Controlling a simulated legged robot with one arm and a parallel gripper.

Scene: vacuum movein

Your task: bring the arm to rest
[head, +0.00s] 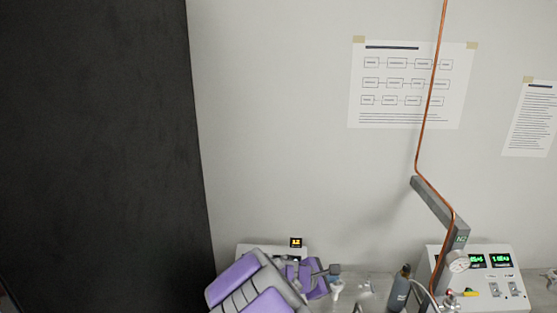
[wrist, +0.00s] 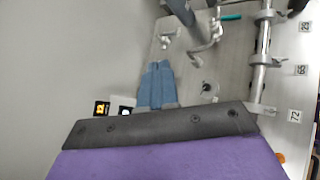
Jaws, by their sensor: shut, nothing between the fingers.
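My gripper (wrist: 156,66) shows in the wrist view as two blue fingers side by side, closed together with nothing between them. It points out past the dark grey and purple part of my arm. In the head view my purple and grey arm (head: 255,288) is folded low at the bottom, in front of the bench. The gripper's fingers are hard to make out there.
A control box (head: 490,262) with green displays stands at the lower right, beside a grey post and copper pipe (head: 420,120). A dark bottle (head: 400,288) stands near it. The wrist view shows metal tubing (wrist: 262,60) at the right. A dark panel (head: 95,150) fills the left.

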